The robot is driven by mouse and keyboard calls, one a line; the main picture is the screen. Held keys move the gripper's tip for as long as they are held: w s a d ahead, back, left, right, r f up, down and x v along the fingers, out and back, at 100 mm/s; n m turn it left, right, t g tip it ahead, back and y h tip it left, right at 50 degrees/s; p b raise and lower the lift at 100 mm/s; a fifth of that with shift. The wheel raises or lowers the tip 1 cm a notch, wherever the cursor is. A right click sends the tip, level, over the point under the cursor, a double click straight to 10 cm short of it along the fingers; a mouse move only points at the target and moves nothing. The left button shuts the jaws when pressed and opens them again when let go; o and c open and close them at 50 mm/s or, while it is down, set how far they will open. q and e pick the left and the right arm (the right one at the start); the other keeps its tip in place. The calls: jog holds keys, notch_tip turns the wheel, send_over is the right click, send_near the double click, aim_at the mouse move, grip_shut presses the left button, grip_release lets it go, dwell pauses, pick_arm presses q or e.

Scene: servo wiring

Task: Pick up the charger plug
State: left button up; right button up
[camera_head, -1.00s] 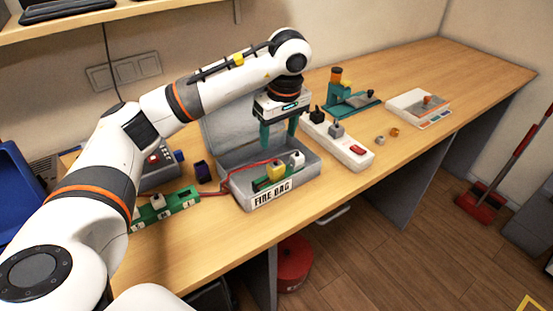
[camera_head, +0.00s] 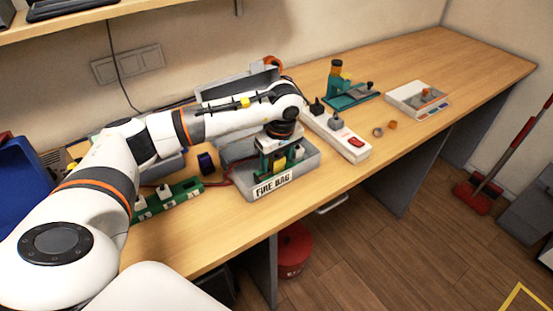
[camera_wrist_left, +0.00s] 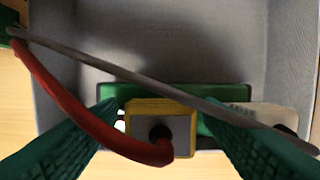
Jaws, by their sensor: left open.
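The yellow plug (camera_wrist_left: 160,128), which I take to be the charger plug, has a grey face with a dark round hole. It sits on a green block (camera_wrist_left: 205,95) inside the grey FIRE BAG box (camera_head: 310,165). A red cable (camera_wrist_left: 75,105) runs to its face, and a dark grey cable (camera_wrist_left: 150,85) crosses above it. My left gripper (camera_head: 277,158) is open, pointing down into the box, its green fingers on both sides of the plug in the left wrist view. Contact cannot be told. My right gripper is not in view.
A white plug (camera_wrist_left: 265,113) sits close right of the yellow one. A green board (camera_head: 170,198) lies left of the box, and a white power strip (camera_head: 345,140) lies right of it. A teal stand (camera_head: 345,92) and white device (camera_head: 418,100) stand farther right. The bench's front right is clear.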

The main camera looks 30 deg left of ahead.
aim_at(277, 156)
pick_arm(q)
jog(key=shift+c, duration=1.2)
jog(key=c, duration=0.8)
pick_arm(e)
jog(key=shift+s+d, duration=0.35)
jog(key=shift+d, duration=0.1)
pick_arm(q)
jog(key=shift+r, duration=0.2)
notch_tip(277, 156, up, 10)
jog(key=shift+f+b, duration=0.1)
jog(key=shift+b, duration=0.95)
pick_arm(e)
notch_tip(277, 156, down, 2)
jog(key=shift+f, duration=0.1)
